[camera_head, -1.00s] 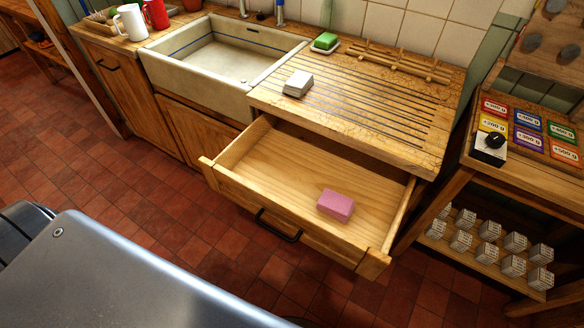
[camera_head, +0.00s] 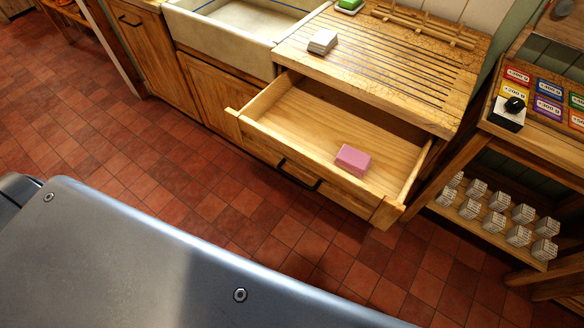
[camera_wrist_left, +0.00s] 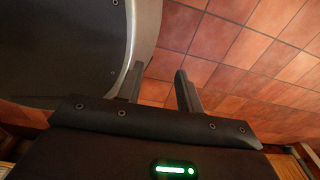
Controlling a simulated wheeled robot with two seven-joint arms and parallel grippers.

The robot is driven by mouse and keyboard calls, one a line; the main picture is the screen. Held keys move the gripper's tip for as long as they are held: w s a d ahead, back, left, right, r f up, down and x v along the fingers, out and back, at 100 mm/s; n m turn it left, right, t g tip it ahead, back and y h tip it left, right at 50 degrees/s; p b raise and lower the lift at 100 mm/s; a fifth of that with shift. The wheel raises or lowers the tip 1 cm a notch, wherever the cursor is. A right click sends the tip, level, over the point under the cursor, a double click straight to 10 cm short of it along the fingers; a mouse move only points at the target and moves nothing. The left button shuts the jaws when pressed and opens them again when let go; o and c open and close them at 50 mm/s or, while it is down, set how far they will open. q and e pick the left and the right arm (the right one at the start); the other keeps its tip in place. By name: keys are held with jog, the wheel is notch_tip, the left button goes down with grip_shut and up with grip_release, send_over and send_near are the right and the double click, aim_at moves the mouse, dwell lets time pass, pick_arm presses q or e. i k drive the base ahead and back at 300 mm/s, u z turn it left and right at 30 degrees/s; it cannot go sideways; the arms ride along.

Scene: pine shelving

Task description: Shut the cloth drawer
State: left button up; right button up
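The cloth drawer (camera_head: 262,133) is pulled open from under the ribbed wooden draining board. Its black bar handle (camera_head: 298,175) is on the front panel. A pink cloth or sponge block (camera_head: 353,159) lies inside, near the front right. My left gripper (camera_wrist_left: 158,76) shows in the left wrist view with its two fingers apart and nothing between them, over the red tiles. Neither gripper shows in the head view, so I see none touching the drawer.
A stone sink (camera_head: 222,40) is left of the draining board (camera_head: 400,85), which carries a pale block (camera_head: 322,42). A shelf unit (camera_head: 455,165) with small boxes stands close on the right. Red tile floor (camera_head: 190,190) is clear before the drawer.

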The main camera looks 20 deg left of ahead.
aim_at(299, 124)
jog(key=u, duration=0.4)
jog(key=k, duration=0.2)
jog(key=z, duration=1.05)
jog(key=k, duration=1.15)
jog(key=z, duration=0.9)
jog(key=i, duration=0.8)
jog(key=u, duration=0.6)
jog(key=i, duration=0.95)
jog(key=u, duration=1.3)
jog(key=i, duration=0.4)
jog(key=u, duration=0.5)
